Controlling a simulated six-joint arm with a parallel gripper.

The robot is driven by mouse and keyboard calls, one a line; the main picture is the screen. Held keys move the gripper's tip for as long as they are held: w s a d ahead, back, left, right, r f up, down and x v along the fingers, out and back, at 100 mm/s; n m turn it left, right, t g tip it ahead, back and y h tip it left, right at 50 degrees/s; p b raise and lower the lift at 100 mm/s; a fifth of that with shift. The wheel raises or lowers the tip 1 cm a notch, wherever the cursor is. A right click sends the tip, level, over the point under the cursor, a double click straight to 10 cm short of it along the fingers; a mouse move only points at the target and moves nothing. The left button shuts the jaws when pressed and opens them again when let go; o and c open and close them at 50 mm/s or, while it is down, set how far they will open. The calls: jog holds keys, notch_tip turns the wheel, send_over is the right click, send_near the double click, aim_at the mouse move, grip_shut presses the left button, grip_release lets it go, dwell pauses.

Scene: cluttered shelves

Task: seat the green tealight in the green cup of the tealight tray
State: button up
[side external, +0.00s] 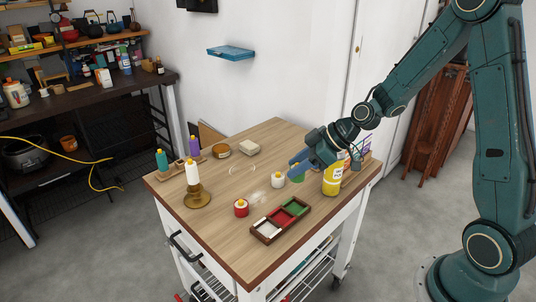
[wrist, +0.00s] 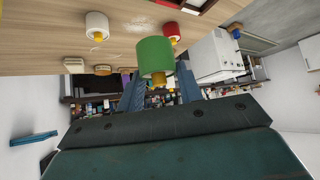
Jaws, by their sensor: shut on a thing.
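The green tealight (wrist: 155,54) is between the blue fingers of my gripper (wrist: 158,80), which is shut on it; its yellow wick end points toward my wrist camera. In the side external view the green tealight (side external: 298,179) shows just below my gripper (side external: 299,164), behind the tray; its height over the table is hard to judge. The tealight tray (side external: 256,236) is dark wood with white, red and green cups in a row. The green cup (side external: 291,206) is at its far right end and looks empty. A corner of the tray (wrist: 172,3) shows in the wrist view.
A white tealight (side external: 278,180) stands left of my gripper, and a red tealight (side external: 241,208) left of the tray. A yellow bottle (side external: 332,182) stands close on the right.

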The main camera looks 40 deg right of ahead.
jog(key=shift+f, duration=3.5)
jog(key=shift+f, duration=0.15)
jog(key=shift+f, duration=1.75)
jog(key=shift+f, duration=0.15)
jog(key=o, duration=1)
jog(key=shift+s+d+r, duration=0.1)
jog(key=shift+r, duration=0.2)
jog(key=shift+v, duration=5.8)
